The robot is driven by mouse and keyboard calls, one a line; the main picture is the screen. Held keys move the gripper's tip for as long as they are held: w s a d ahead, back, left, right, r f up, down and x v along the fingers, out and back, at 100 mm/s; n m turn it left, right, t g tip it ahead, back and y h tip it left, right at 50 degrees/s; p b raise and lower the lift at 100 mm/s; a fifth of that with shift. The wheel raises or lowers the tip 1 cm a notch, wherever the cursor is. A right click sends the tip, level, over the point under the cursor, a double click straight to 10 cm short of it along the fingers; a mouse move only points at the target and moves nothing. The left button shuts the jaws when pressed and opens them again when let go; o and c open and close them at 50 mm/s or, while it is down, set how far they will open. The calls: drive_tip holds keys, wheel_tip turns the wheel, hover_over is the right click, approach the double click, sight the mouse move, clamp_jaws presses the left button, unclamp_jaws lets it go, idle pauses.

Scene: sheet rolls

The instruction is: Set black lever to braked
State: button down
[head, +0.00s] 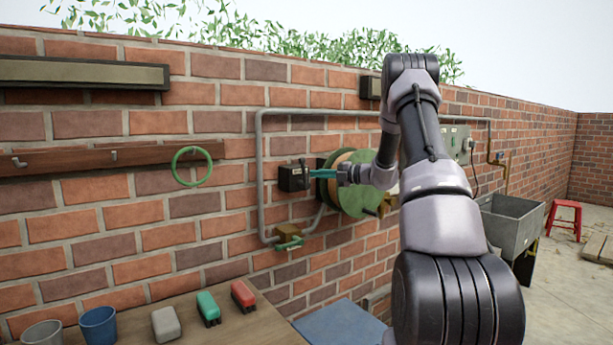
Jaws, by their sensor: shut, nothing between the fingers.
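A black box (291,178) is fixed to the brick wall left of a round green and tan reel (350,212). A small dark piece, which may be the black lever, shows at the box's right side; its position cannot be made out. My gripper (309,173) has teal fingers, points left and is shut. Its tips are at the right side of the black box, in front of the reel's left edge. I cannot tell whether they touch the lever. My arm and wrist hide the right part of the reel.
A grey pipe (260,165) frames the box, with a green-handled valve (289,238) below. A green ring (191,167) hangs on a wooden rail (70,161). A table (240,328) at the bottom holds cups and small blocks. A grey sink (512,222) and red stool (564,215) stand right.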

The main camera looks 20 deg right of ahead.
drive_tip(key=shift+v, duration=1.25)
drive_tip(key=shift+r, duration=0.1)
drive_tip(key=s+a+r+n+g+h, duration=0.2)
drive_tip(key=s+a+r+n+g, duration=0.25)
drive_tip(key=s+a+n, duration=0.5)
drive_tip(key=s+a+r+n+g+h, duration=0.25)
drive_tip(key=s+a+r+n, duration=0.3)
drive_tip(key=s+n, duration=0.65)
drive_tip(key=s+d+n+t+h, duration=0.2)
drive_tip(key=s+n+h, duration=0.4)
drive_tip(key=s+n, duration=1.1)
drive_tip(key=s, duration=0.4)
drive_tip(key=shift+s+f+t, duration=0.2)
drive_tip(key=shift+t, duration=0.1)
drive_tip(key=shift+n, duration=0.25)
